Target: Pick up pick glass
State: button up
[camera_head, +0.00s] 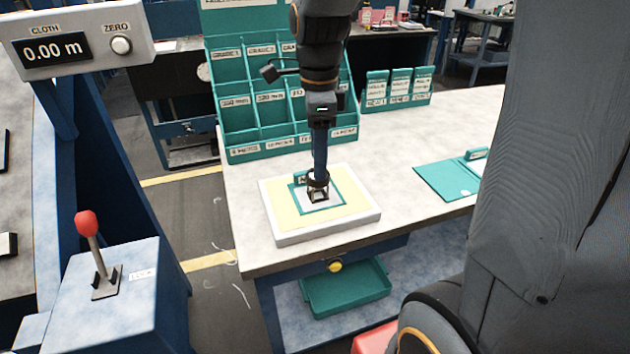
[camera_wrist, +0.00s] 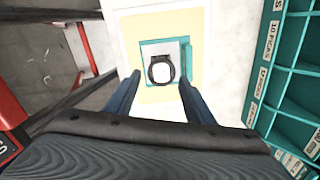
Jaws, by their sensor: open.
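The pick glass (camera_head: 318,193) is a small dark folding magnifier with a ring top. It stands on the white sheet inside a teal frame (camera_head: 293,204), on a pale yellow and white board (camera_head: 275,236) near the front of the table. My gripper (camera_head: 320,170) points straight down over the pick glass. In the wrist view the pick glass (camera_wrist: 161,71) lies between the two dark blue fingertips, a little ahead of them, with gaps on both sides. My gripper is open and empty. I cannot tell how high the fingertips are above the sheet.
A teal compartment rack (camera_head: 238,150) stands behind the board; it lies to the right in the wrist view. Teal card holders (camera_head: 399,88) and a flat teal folder (camera_head: 440,182) are on the right. The table (camera_head: 400,140) between them is clear. A red-knobbed lever (camera_head: 88,225) is at left.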

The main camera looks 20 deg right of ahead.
aim_at(318, 186)
jog(key=shift+w+f+p, duration=0.1)
jog(key=shift+f+p, duration=0.7)
jog(key=shift+f, duration=2.4)
jog(key=c, duration=0.9)
